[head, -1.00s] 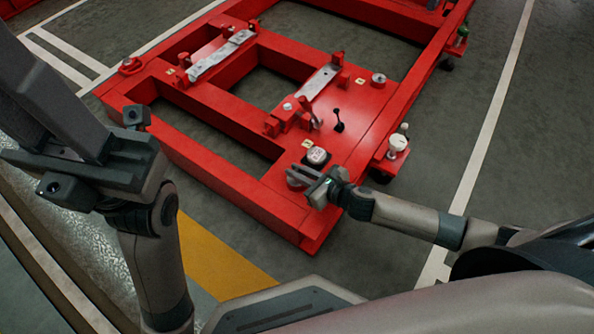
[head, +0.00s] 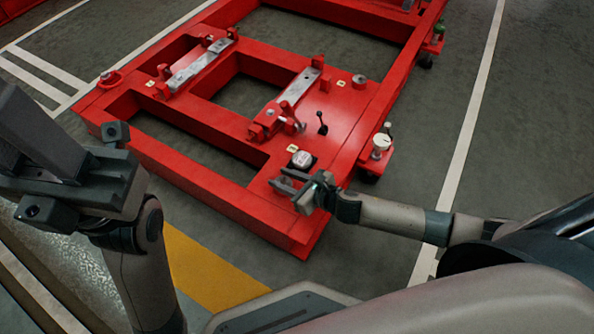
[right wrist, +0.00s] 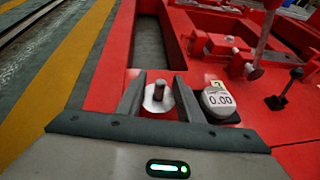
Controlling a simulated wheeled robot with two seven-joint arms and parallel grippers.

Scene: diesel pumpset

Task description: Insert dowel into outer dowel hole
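My right gripper (head: 277,179) is over the near corner of the red frame (head: 225,188), beside the small white display. In the right wrist view, its two fingers (right wrist: 160,98) stand apart. A short metal dowel (right wrist: 160,85) stands upright in a round, bright metal piece (right wrist: 158,105) between the fingers. Small gaps seem to show on both sides of the pin. I cannot tell how deep the dowel sits, and the outer hole cannot be made out. The dowel is hidden in the head view. My left gripper (head: 72,180) is at the left, away from the frame.
The white display (right wrist: 219,102), reading 0.00, sits just right of the fingers. A black lever (head: 322,124) and red clamp posts (head: 288,112) stand farther back. The floor to the right is clear.

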